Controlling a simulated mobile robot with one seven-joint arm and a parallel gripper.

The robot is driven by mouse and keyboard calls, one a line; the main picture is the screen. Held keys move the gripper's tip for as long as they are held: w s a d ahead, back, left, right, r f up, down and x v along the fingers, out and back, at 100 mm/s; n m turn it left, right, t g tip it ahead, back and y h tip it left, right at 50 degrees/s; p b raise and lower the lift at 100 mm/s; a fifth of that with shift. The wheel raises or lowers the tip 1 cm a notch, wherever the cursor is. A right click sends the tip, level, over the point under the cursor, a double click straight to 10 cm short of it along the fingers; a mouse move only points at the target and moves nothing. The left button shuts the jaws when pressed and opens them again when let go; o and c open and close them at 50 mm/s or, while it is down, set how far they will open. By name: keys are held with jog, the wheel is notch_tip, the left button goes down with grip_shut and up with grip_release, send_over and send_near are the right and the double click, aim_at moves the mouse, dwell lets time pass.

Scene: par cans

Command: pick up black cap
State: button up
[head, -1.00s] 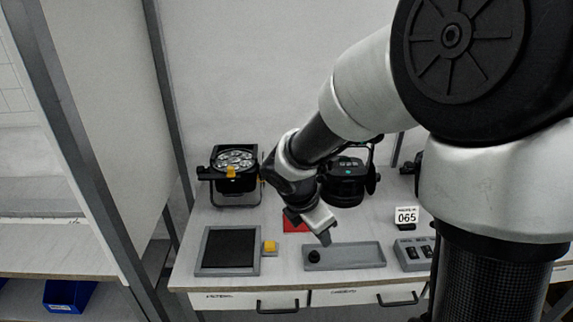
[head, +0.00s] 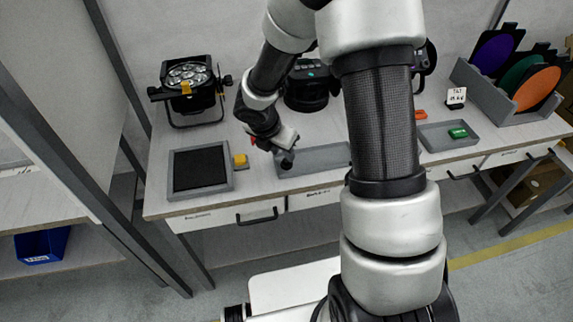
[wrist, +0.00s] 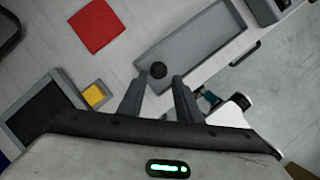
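The black cap (wrist: 158,70) is a small round dark piece at one end of the long grey tray (wrist: 196,45) in the wrist view. My gripper (wrist: 161,77) is open, with its two fingers apart and their tips on either side of the cap or just short of it. I cannot tell whether they touch it. In the head view my gripper (head: 285,152) is low over the left end of the grey tray (head: 325,158). There the cap cannot be clearly told from the dark fingertips.
A black-lined square tray (head: 172,172) and a yellow block (head: 240,160) lie left of my gripper. A par can light (head: 188,88) stands behind them. A red square (wrist: 97,26) lies behind the tray. A grey tray with a green piece (head: 457,133) is farther right.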

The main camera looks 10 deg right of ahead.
aim_at(285, 162)
jog(key=b+x, duration=0.1)
jog(key=x, duration=0.4)
jog(key=shift+w+f, duration=0.15)
jog(key=shift+f, duration=0.15)
jog(key=c, duration=0.7)
